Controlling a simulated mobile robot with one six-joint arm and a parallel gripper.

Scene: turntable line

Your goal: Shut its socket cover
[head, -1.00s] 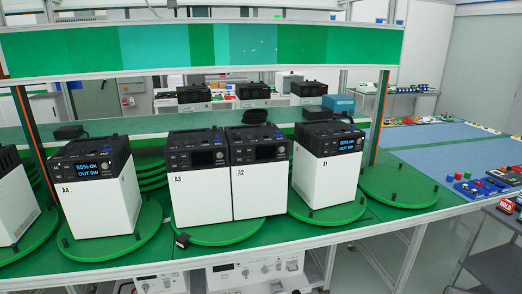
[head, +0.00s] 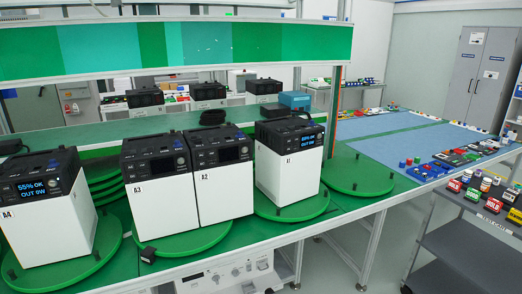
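Several white power units with black tops stand on green turntables along the bench in the head view. Unit A4 (head: 50,225) is at the left with a lit screen reading 55% OK, OUT 0W. Unit A3 (head: 163,205) and unit A2 (head: 224,190) stand side by side with dark screens. Unit A1 (head: 284,175) is to their right with a lit screen, too small to read surely. I cannot make out a socket cover on any unit; only some of their sides show. My gripper is not in view.
An empty green turntable (head: 362,180) is right of A1. A small black block (head: 148,255) sits at the bench's front edge below A3. A dark cart (head: 462,240) with small labelled items stands at right. A blue mat (head: 420,140) lies behind, and floor between bench and cart is clear.

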